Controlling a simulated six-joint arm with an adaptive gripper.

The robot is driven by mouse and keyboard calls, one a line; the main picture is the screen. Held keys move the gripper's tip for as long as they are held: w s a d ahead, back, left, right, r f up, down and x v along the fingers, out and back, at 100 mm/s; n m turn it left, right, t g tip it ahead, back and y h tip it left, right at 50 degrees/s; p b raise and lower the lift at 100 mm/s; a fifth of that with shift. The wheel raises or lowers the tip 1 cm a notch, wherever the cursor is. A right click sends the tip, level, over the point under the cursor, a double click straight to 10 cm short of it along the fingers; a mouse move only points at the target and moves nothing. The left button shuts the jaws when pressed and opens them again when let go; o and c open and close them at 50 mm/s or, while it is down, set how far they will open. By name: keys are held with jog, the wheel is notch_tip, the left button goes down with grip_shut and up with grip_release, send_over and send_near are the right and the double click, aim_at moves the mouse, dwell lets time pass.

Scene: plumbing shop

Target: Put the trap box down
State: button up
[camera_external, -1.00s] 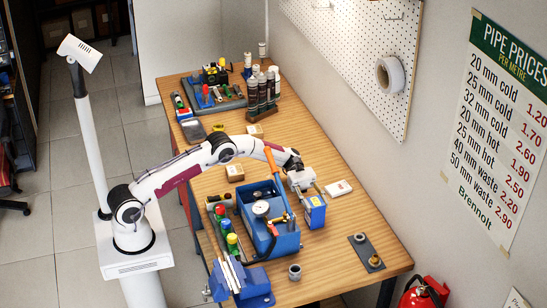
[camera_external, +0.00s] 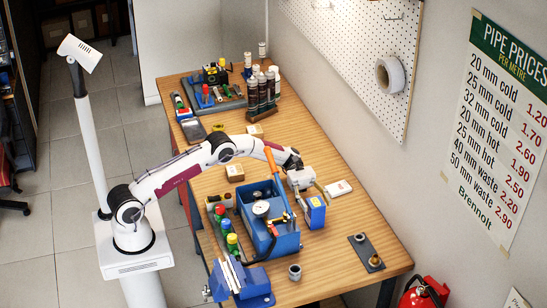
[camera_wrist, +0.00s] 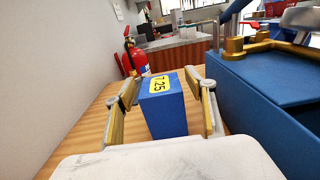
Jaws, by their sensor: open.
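My gripper (camera_external: 313,196) is at the box, low over the bench. In the wrist view my gripper (camera_wrist: 163,115) has its fingers apart, one on each side of the box, with a gap visible on both sides. The box's lower near part is hidden by the gripper body.
A dark plate with fittings (camera_external: 366,252) and a grey cup (camera_external: 295,272) are nearer the front. Bare bench lies between them.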

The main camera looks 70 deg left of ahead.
jog(key=a, duration=1.1)
jog(key=shift+a, duration=0.3)
dwell(0.3)
